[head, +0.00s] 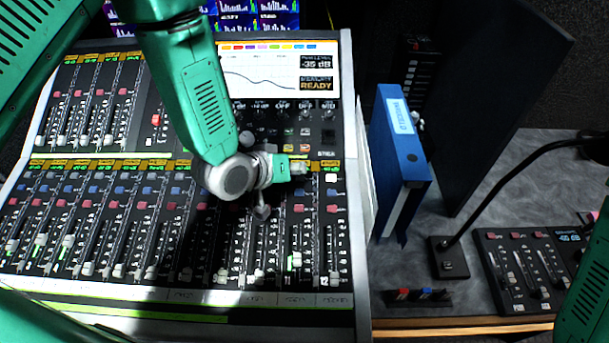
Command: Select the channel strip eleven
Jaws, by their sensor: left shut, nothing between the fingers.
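The mixing console (120,310) fills the left and centre, with rows of faders and small coloured buttons. Channel strip eleven (297,240) appears to be the second strip from the right in the lower bank, beside the one marked 12. Its blue and red buttons show; the top of the strip is covered by my left gripper (299,167). That gripper is shut and empty, its tips pointing right at the upper end of the strip. I cannot tell whether it touches a button. My right gripper is out of view; only part of my right arm shows at lower right.
A lit screen (265,70) sits at the console's top, behind my left arm. To the right stand a blue binder (400,150) and a dark panel. A black gooseneck stand (448,258), a small fader box (525,270) and a marker tray (415,298) occupy the desk.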

